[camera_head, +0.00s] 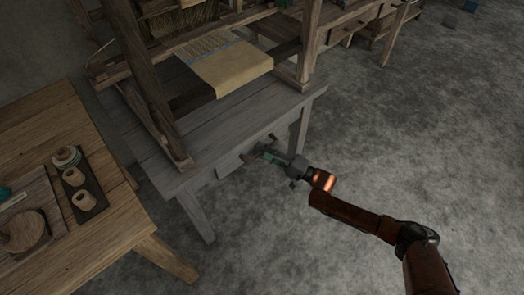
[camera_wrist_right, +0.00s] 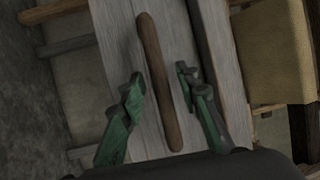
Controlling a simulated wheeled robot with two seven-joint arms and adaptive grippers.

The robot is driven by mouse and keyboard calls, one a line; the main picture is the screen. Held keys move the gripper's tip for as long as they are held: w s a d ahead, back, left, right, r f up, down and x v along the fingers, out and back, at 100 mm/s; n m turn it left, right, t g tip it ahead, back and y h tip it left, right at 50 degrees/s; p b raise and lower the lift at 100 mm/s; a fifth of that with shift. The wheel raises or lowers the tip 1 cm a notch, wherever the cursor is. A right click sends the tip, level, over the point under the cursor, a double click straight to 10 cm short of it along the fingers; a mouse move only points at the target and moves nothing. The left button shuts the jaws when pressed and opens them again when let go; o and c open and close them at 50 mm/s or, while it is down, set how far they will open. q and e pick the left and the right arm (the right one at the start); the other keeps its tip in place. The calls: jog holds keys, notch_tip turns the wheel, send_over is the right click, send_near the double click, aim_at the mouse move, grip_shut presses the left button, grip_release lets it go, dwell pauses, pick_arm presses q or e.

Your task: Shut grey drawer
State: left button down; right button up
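The grey drawer (camera_head: 228,164) sits under the top of the grey loom table, and its front faces my right arm. I cannot tell how far it stands out. In the right wrist view its grey wooden front (camera_wrist_right: 118,38) carries a long brown bar handle (camera_wrist_right: 158,85). My right gripper (camera_head: 262,153) is at the drawer front and partly covers it. In the right wrist view the green fingers of this gripper (camera_wrist_right: 160,80) are apart, one on each side of the handle, with gaps between. My left gripper is not in view.
The grey table (camera_head: 160,160) bears the wooden loom (camera_head: 150,85) with a tan cloth (camera_head: 230,68). A brown table (camera_head: 110,215) at the left holds a dark tray (camera_head: 90,207) with small pots. The grey floor (camera_head: 420,130) at the right is clear.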

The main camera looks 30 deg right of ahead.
jog(key=v, duration=1.2)
